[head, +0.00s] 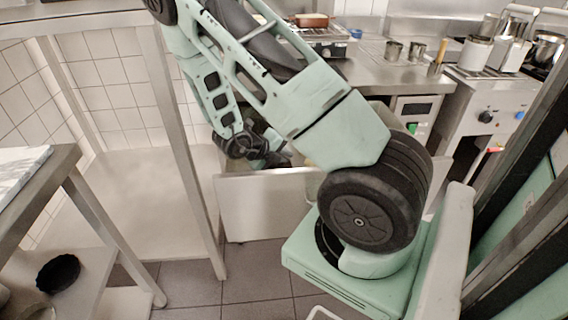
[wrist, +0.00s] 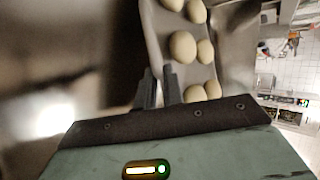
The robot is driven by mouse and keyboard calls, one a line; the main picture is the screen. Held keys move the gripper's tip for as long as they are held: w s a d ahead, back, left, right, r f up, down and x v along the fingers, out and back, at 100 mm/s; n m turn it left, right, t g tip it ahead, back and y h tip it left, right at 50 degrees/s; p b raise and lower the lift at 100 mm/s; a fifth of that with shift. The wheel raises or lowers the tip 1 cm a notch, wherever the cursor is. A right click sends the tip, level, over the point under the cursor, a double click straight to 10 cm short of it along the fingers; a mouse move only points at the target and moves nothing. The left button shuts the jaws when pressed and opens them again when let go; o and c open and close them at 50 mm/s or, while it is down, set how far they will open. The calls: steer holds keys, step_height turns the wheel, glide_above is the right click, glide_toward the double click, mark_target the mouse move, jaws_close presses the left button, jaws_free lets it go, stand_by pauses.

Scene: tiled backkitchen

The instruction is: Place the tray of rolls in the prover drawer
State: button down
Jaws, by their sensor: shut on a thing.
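The tray (wrist: 158,28) is a grey metal sheet in the wrist view, carrying several pale round rolls (wrist: 183,47). My gripper (wrist: 160,88) is shut on the tray's near left edge, with its two dark fingers beside the rolls. In the head view my gripper (head: 277,158) is down behind the top edge of the pulled-out prover drawer (head: 262,207), whose plain metal front faces me. My own arm covers the drawer's right part. The tray is mostly hidden there, so I cannot tell whether it rests on the drawer floor.
A steel counter (head: 372,72) runs above and behind the drawer, with metal pots (head: 393,50) on it. A table leg (head: 187,150) stands close to the drawer's left. A marble-topped table (head: 22,165) is at the left. Tiled floor (head: 190,284) lies open in front.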

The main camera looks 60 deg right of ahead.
steer(key=shift+f, duration=1.2)
steer(key=c, duration=1.5)
jaws_free()
steer(key=shift+a+r, duration=0.1)
steer(key=shift+r, duration=0.1)
steer(key=v, duration=1.1)
steer(key=shift+w+a+r+p, duration=0.1)
steer(key=shift+a+r+p, duration=0.05)
steer(key=shift+a+p, duration=0.2)
steer(key=shift+d, duration=0.15)
